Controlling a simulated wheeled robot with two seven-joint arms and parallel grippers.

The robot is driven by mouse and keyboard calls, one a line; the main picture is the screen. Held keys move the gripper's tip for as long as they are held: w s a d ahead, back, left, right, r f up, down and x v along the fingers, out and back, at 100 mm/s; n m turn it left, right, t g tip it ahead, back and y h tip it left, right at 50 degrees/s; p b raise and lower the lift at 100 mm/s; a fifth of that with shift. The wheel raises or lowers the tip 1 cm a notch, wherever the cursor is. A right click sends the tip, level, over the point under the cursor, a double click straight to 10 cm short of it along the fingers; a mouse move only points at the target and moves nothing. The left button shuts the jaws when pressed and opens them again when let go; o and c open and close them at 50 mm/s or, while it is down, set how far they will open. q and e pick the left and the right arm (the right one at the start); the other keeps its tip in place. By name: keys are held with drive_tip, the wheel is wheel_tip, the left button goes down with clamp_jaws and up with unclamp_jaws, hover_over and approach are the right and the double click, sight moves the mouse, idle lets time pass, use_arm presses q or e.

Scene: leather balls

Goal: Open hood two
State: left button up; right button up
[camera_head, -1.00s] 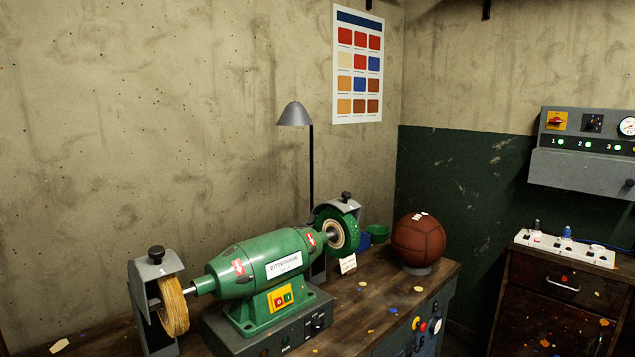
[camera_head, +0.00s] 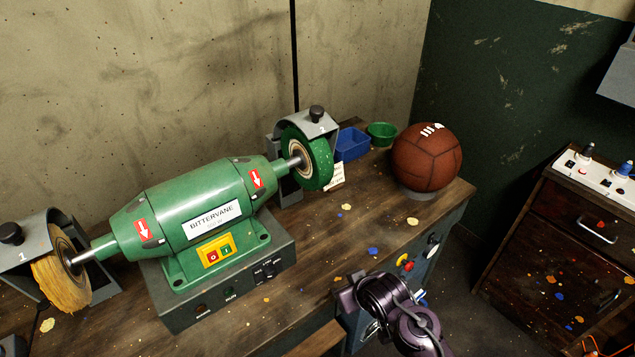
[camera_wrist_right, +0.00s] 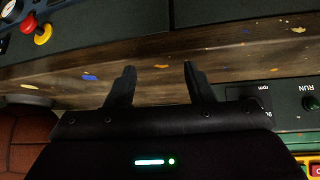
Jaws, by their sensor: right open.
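Hood two (camera_head: 310,124) is a grey metal guard with a dark knob (camera_head: 316,113) on top. It sits over the green wheel (camera_head: 318,160) at the right end of the green grinder (camera_head: 205,205). The hood is down over the top of the wheel. My right arm shows at the bottom of the head view, in front of the bench and well short of the hood; its fingers are not clear there. In the right wrist view my right gripper (camera_wrist_right: 159,66) is open and empty, facing the bench's front edge. My left gripper is not in view.
Hood one (camera_head: 35,238) covers the tan wheel (camera_head: 62,270) at left. A brown ball (camera_head: 427,157) sits on a ring, near blue (camera_head: 352,143) and green (camera_head: 382,133) bowls. Knobs (camera_head: 405,262) stick out from the bench front. The bench top (camera_head: 330,225) between grinder and ball is mostly clear.

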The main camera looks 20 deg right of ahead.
drive_tip(key=w+r+t+y, duration=0.1)
drive_tip(key=w+r+t, duration=0.1)
drive_tip(key=w+r, duration=0.3)
drive_tip(key=w+d+r+t+y+p, duration=0.1)
drive_tip(key=w+r+t, duration=0.2)
drive_tip(key=r, duration=0.9)
drive_tip(key=w+d+r+n+t+y, duration=0.1)
drive_tip(key=w+r+t, duration=0.1)
drive_tip(key=w+r, duration=0.5)
wheel_tip(320, 180, up, 2)
drive_tip(key=shift+r+t, duration=0.15)
drive_tip(key=shift+t, duration=0.25)
drive_tip(key=n+t+y, duration=0.1)
drive_tip(key=t+y, duration=0.1)
approach(319, 110)
drive_tip(key=w, duration=0.3)
drive_tip(key=p+x, duration=0.1)
drive_tip(key=x, duration=0.2)
drive_tip(key=a+p+x, duration=0.1)
drive_tip(key=x, duration=0.2)
drive_tip(key=shift+w+a+p, duration=0.1)
drive_tip(key=shift+p, duration=0.3)
drive_tip(key=shift+w+a, duration=0.25)
drive_tip(key=shift+w, duration=0.3)
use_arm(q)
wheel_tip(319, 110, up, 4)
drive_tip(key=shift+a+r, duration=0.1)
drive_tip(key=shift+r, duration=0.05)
